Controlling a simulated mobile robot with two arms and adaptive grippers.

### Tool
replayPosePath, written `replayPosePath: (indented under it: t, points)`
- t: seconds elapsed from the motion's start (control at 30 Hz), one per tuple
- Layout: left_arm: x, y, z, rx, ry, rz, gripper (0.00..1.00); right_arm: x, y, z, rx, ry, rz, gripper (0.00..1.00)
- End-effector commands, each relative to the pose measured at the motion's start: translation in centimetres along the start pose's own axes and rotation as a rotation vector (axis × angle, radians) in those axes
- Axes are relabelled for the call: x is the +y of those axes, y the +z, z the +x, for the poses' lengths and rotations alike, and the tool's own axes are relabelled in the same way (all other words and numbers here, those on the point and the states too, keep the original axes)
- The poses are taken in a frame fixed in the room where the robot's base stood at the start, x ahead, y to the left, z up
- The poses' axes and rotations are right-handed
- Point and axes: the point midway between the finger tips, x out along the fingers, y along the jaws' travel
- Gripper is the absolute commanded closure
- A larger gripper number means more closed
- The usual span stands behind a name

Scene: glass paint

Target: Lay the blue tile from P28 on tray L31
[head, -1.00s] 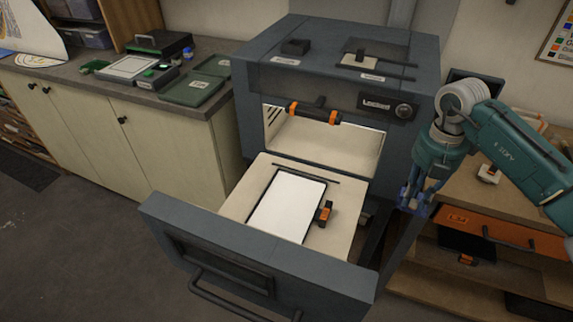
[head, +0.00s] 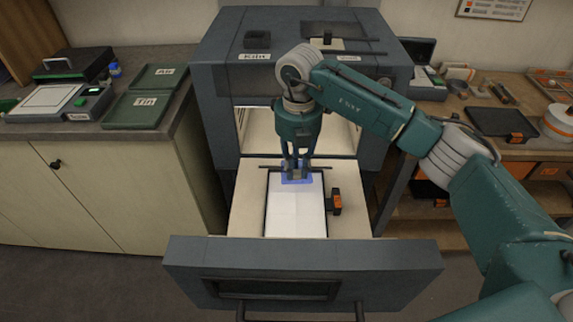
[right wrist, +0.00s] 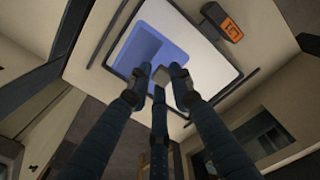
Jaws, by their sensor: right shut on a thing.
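The blue tile (head: 297,179) is see-through and sits over the far end of a white tray (head: 297,217) with a dark rim, inside the pulled-out drawer. My right gripper (head: 298,172) points down there and is shut on the tile. In the right wrist view the tile (right wrist: 158,48) lies just beyond the fingertips (right wrist: 160,78), against the white surface. I cannot tell whether the tile touches the tray or hangs just above it. My left gripper is out of view.
The drawer (head: 300,258) juts out from the grey kiln (head: 225,90). An orange and black clip (head: 335,201) is beside the tray's right edge. Green trays (head: 140,113) lie on the left bench. A right bench (head: 510,150) holds a black tray (head: 500,122).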

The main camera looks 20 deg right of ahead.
Motion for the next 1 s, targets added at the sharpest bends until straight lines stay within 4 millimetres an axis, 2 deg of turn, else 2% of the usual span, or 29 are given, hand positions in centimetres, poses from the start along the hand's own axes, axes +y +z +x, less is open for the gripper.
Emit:
replayPosePath:
  t: [0.07, 0.17, 0.5, 0.73, 1.0]
  points:
    - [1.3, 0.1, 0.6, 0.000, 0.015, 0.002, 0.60, 0.0, -0.1, 0.9, 0.001, 0.000, 0.000, 1.00]
    - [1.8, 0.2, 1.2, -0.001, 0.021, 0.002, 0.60, 0.0, -0.1, 1.9, 0.002, 0.000, -0.001, 1.00]
    - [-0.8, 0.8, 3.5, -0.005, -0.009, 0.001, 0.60, 0.1, 0.0, 5.5, 0.000, 0.001, -0.001, 1.00]
    - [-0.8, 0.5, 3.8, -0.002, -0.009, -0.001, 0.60, 0.0, 0.0, 6.0, 0.000, 0.000, -0.001, 1.00]
    - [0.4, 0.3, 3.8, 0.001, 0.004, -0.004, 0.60, 0.0, 0.0, 6.0, 0.000, 0.001, -0.001, 1.00]
